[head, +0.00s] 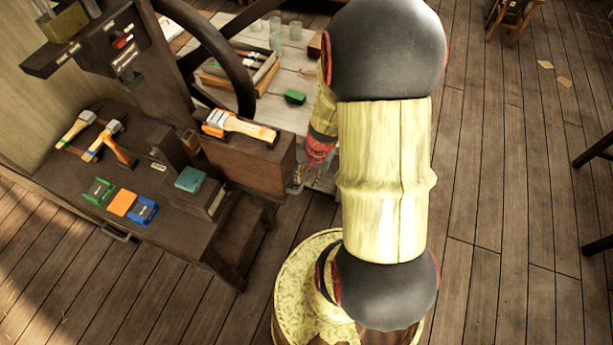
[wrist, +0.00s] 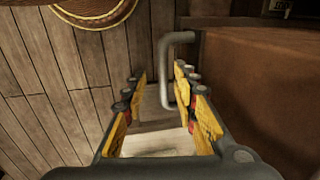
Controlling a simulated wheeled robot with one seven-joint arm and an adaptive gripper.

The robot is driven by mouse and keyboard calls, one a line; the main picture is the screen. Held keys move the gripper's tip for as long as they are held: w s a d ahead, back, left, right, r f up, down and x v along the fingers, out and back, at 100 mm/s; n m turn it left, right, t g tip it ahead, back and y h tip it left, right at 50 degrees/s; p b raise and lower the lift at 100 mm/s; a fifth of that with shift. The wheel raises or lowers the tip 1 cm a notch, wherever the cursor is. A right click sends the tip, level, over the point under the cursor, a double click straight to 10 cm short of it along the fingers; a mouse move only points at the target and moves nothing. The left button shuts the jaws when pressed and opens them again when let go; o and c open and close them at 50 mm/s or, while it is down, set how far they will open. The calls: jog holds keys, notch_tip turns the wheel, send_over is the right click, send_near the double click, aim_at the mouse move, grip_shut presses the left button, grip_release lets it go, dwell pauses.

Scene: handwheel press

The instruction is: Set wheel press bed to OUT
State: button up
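The wheel press stands at the left of the head view, with its dark curved handwheel (head: 236,62) and a dark post. A brown block-like part, which looks like the press bed (head: 245,160), sticks out to the right beneath the wheel. In the wrist view its brown side (wrist: 262,85) fills the right, with a grey metal bar handle (wrist: 165,70) on it. My gripper (wrist: 160,82) is open; the handle's long bar shows between its fingertips, nearer the right one. I cannot tell whether they touch. In the head view my gripper (head: 299,178) is mostly hidden beside the block.
Green, orange and blue small items (head: 122,203) sit on the bench. A pale table (head: 300,70) with a tray, a green block (head: 295,97) and glasses stands behind.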

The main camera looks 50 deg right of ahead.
notch_tip(320, 180, up, 12)
jog(key=s, duration=0.2)
jog(key=shift+d, duration=0.4)
jog(key=shift+f, duration=0.1)
dwell(0.5)
